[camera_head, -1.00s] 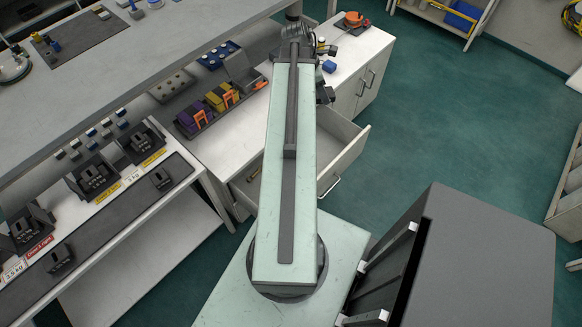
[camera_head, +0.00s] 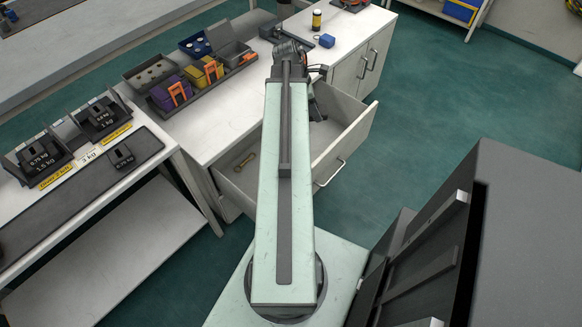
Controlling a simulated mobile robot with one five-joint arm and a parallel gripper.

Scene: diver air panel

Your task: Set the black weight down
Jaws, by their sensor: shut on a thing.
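My gripper (camera_head: 317,97) is mostly hidden behind my own arm.
A dark tray (camera_head: 160,101) with purple and yellow boxes stands on the white counter (camera_head: 215,118). A brass-coloured item (camera_head: 245,161) lies in the drawer. A large dark cabinet (camera_head: 500,235) stands close on the right.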

